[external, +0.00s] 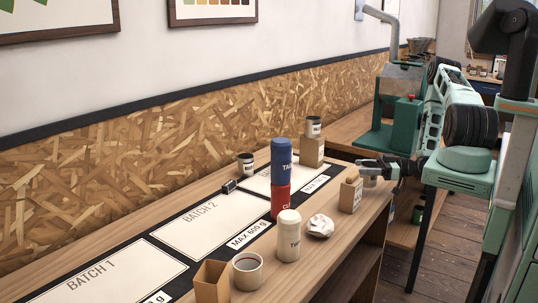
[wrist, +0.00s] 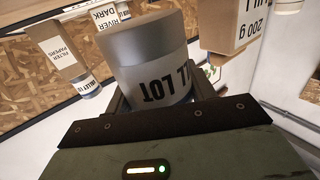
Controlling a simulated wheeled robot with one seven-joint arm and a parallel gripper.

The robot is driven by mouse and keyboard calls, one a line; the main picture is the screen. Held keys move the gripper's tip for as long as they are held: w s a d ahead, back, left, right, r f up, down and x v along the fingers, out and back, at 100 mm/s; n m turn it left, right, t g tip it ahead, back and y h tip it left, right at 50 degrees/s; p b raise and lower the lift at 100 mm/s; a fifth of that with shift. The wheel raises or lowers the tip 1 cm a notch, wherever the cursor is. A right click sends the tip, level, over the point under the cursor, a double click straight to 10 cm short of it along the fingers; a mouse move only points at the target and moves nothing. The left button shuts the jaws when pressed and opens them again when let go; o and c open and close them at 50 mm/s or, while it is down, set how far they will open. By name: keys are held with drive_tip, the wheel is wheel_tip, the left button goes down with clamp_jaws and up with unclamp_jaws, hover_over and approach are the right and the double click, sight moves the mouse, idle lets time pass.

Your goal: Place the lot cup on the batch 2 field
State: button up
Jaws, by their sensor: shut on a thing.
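My gripper (external: 372,168) is shut on the lot cup (wrist: 155,60), a grey and white cylinder with black "LOT" lettering that fills the middle of the wrist view. In the external view the grey cup (external: 369,178) is small and partly hidden by the fingers, just behind the small cardboard box at the table's right end. The batch 2 field (external: 200,222) is a cream panel on the dark mat, in the middle of the table and well to the left of my gripper. Its visible surface looks clear.
A blue tin (external: 281,157) stands on a red tin (external: 280,203) by the batch 2 field's right end. A cream canister (external: 289,236), crumpled paper (external: 320,226), white cup (external: 247,272) and open box (external: 212,282) line the front. A small cardboard box (external: 350,194) stands beside my gripper.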

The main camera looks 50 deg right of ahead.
sight(366, 177)
drive_tip(key=shift+f+p, duration=0.35)
drive_tip(key=shift+f, duration=1.25)
drive_tip(key=shift+f, duration=0.2)
drive_tip(key=o, duration=1)
drive_tip(key=shift+o, duration=0.2)
drive_tip(key=shift+s+d+f, duration=0.1)
drive_tip(key=shift+s+d, duration=0.05)
drive_tip(key=shift+s, duration=0.05)
drive_tip(key=b+v, duration=0.6)
drive_tip(key=v, duration=1)
drive_tip(key=shift+o, duration=0.4)
drive_tip(key=shift+s+d, duration=0.15)
drive_tip(key=shift+s, duration=0.3)
